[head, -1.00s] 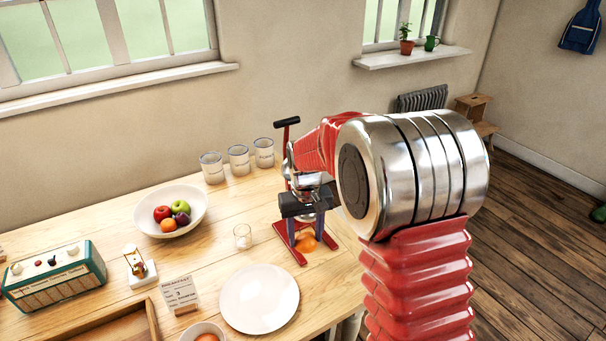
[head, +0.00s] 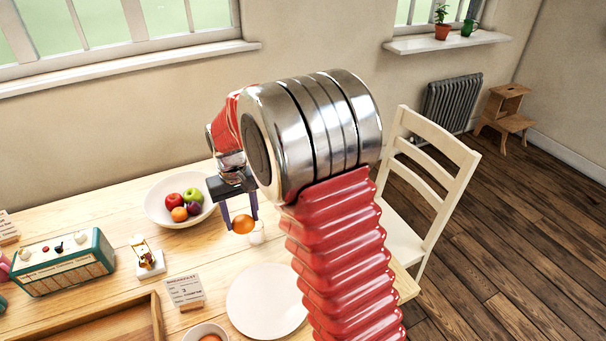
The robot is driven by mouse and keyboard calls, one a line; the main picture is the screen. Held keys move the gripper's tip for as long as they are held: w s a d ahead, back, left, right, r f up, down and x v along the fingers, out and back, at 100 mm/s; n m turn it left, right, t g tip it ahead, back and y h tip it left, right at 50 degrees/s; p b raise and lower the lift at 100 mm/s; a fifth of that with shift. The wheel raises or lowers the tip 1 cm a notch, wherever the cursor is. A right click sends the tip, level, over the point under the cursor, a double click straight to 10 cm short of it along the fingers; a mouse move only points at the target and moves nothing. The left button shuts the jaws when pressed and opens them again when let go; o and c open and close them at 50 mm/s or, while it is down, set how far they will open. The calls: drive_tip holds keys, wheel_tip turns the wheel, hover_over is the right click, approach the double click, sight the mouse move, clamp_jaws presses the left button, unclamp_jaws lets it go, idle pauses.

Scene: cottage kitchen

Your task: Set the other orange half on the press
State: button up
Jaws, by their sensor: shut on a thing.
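My gripper (head: 239,220) points down over the table, its two dark fingers shut on an orange piece (head: 243,224). From this view it looks rounded; I cannot make out a cut face. It is held in front of the small glass (head: 257,234), which it partly covers. The press is not visible in this view; my arm covers the table area where it stood.
A white fruit bowl (head: 154,208) stands just left of my gripper. An empty white plate (head: 267,302) lies in front. A radio (head: 65,265), a menu card (head: 185,290) and a wooden tray (head: 90,325) are at left. A cream chair (head: 430,170) stands at right.

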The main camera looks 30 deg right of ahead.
drive_tip(key=shift+w+a, duration=0.3)
drive_tip(key=shift+w, duration=0.2)
drive_tip(key=shift+w+a, duration=0.1)
drive_tip(key=shift+a, duration=0.15)
drive_tip(key=shift+a, duration=0.1)
drive_tip(key=s+d+r+m, duration=0.3)
drive_tip(key=d+m, duration=0.1)
drive_tip(key=d, duration=0.3)
drive_tip(key=s+d+r+m, duration=0.2)
drive_tip(key=d+m, duration=0.3)
drive_tip(key=d, duration=0.3)
drive_tip(key=s+d+r+m, duration=0.3)
drive_tip(key=d+m, duration=0.1)
drive_tip(key=d, duration=0.4)
drive_tip(key=shift+s+d+r, duration=0.2)
drive_tip(key=shift+s+r, duration=0.1)
drive_tip(key=shift+r, duration=0.05)
drive_tip(key=shift+f, duration=0.1)
drive_tip(key=shift+f, duration=2.85)
